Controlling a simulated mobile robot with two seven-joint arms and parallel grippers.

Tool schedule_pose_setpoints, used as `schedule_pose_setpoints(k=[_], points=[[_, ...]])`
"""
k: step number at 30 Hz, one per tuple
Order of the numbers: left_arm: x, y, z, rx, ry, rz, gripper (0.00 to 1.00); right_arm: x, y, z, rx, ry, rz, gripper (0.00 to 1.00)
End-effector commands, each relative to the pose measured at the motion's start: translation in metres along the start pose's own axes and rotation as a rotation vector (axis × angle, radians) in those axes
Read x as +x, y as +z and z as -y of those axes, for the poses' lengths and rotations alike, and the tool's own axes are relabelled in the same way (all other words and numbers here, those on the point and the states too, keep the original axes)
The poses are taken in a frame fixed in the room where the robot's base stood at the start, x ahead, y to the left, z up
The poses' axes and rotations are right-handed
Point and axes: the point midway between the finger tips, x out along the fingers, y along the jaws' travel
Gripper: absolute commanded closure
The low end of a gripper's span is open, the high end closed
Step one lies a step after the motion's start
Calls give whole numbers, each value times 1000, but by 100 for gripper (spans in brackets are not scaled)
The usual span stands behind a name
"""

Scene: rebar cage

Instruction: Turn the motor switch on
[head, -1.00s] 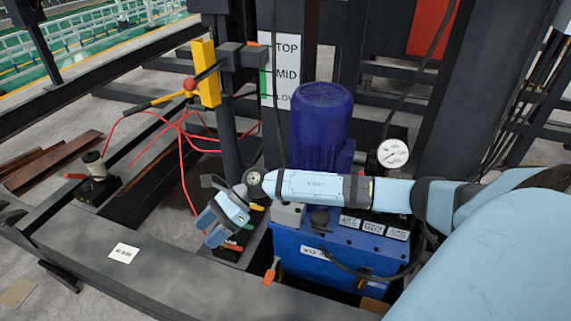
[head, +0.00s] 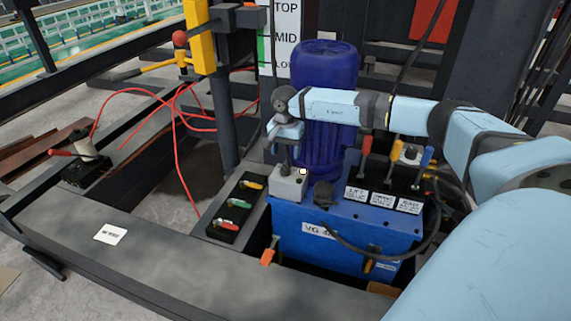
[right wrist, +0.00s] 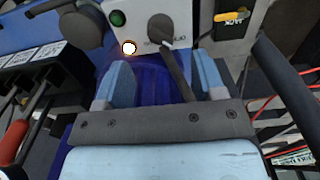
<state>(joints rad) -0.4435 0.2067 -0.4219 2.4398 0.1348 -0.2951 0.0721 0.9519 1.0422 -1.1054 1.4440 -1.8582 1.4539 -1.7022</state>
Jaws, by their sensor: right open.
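The motor switch is a dark rotary knob with a long handle (right wrist: 162,30) on a light grey box (head: 287,183) atop the blue power unit (head: 345,235). In the right wrist view the box face also carries a green button (right wrist: 117,18) and a bright, lit-looking lamp (right wrist: 129,47). My right gripper (right wrist: 160,75) is open, with a blue finger on each side of the knob's handle. I cannot tell whether either finger touches it. In the head view the right gripper (head: 287,140) is just above the box and partly hides the knob. My left gripper is out of view.
A tall blue motor (head: 323,100) stands right behind the box. Levers with red, yellow and blue grips, including the red one (head: 366,145), stand to the right. A black tray with small coloured valves (head: 237,208) lies left. Red hoses (head: 175,125) loop farther left.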

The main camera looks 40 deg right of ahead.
Motion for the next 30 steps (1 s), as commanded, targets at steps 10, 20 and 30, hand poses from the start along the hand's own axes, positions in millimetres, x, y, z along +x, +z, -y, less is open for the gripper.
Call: schedule_pose_setpoints(k=[10,20,30], points=[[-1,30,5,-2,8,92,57,60,1,1,0,-1,2,37],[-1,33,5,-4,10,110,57,68,0,1,1,-2,1,37],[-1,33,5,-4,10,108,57,68,1,1,1,-2,1,86]])
